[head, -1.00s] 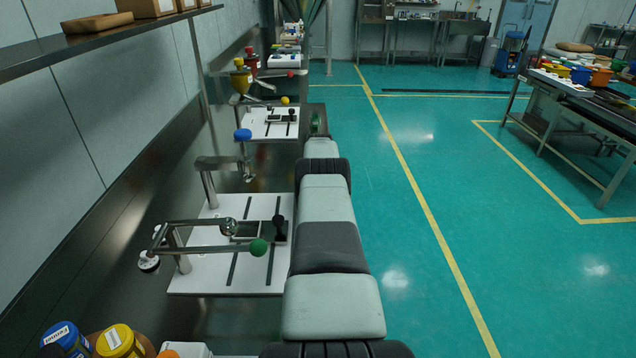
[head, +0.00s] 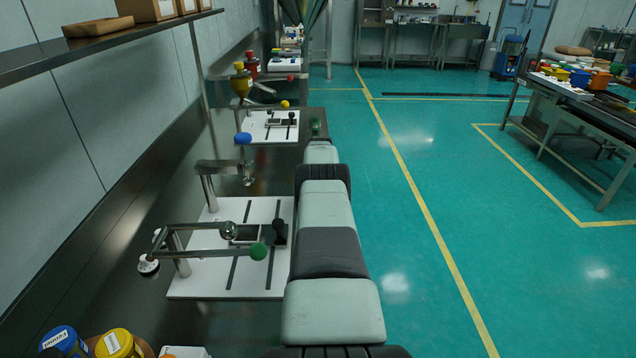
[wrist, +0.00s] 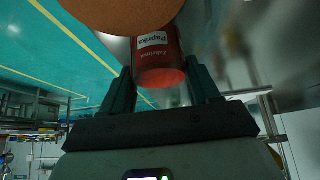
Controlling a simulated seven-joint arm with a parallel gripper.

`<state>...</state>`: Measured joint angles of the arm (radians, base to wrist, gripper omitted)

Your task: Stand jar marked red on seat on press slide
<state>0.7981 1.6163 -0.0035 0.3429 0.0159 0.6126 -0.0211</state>
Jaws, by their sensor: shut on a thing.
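A red jar with a white "Paprika" label (wrist: 165,62) is held between the two fingers of my gripper (wrist: 163,88) in the wrist view. My gripper is shut on it, and its surroundings there are partly blurred. In the head view my gripper and the red jar cannot be made out. The nearest press has a white base plate (head: 205,280), a lever with a green ball (head: 258,251) and a dark slide with a black knob (head: 278,226). A small grey square, seemingly the seat (head: 244,237), shows on the slide, partly behind the lever. No jar stands on it.
A blue jar (head: 60,338) and a yellow jar (head: 117,345) stand at the bench's lower left. A second press with a blue ball (head: 243,138) is beyond. An orange-brown round surface (wrist: 120,12) fills the wrist view's top. The shelf (head: 60,48) overhangs the left.

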